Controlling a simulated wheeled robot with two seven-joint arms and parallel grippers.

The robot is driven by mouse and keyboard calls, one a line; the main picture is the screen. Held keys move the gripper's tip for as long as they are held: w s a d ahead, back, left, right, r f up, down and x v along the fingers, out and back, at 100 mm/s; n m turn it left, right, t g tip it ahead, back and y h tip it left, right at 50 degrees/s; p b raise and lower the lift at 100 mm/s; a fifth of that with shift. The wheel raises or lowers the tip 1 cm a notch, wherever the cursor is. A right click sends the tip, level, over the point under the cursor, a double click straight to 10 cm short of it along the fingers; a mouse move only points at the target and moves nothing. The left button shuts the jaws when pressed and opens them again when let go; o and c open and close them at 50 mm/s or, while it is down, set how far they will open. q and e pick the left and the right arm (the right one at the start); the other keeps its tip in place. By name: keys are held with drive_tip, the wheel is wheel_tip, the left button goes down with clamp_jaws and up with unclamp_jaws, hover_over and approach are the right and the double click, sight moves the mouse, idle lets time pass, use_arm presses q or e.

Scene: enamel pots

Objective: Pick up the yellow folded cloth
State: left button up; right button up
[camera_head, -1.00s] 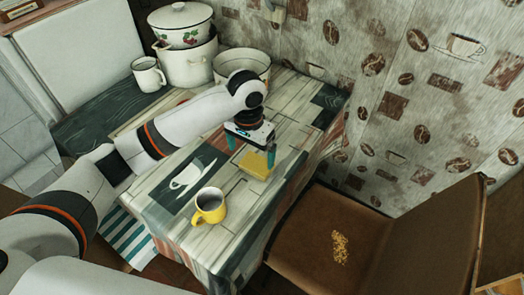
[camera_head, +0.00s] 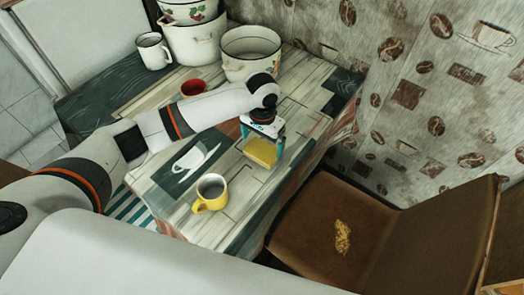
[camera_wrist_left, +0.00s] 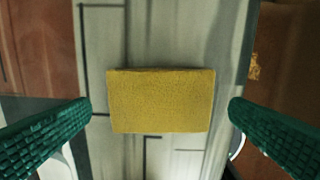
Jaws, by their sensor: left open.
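The yellow folded cloth (camera_head: 261,152) lies flat on the table, near its right side. It also shows in the left wrist view (camera_wrist_left: 160,100), between the two green fingers and apart from both. My left gripper (camera_head: 262,151) is open above the cloth, with one finger on either side of it; the left wrist view shows the wide gap between its fingertips (camera_wrist_left: 160,108). How high the fingertips are above the table is hard to tell. My right gripper is not in view.
A yellow mug (camera_head: 211,193) stands on the table (camera_head: 238,212) left of and nearer than the cloth. A red bowl (camera_head: 194,87), a white pot (camera_head: 250,50), a stacked pot (camera_head: 194,42) and a white mug (camera_head: 153,51) stand farther back. A brown chair (camera_head: 320,225) is at the right.

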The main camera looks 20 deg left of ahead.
sight(263, 149)
use_arm(q)
drive_tip(key=shift+w+f, duration=0.1)
drive_tip(key=shift+f, duration=1.45)
drive_tip(key=shift+c, duration=0.6)
drive_tip(key=c, duration=0.6)
drive_tip(key=shift+r, duration=0.1)
wheel_tip(263, 149, up, 10)
drive_tip(key=shift+f, duration=0.1)
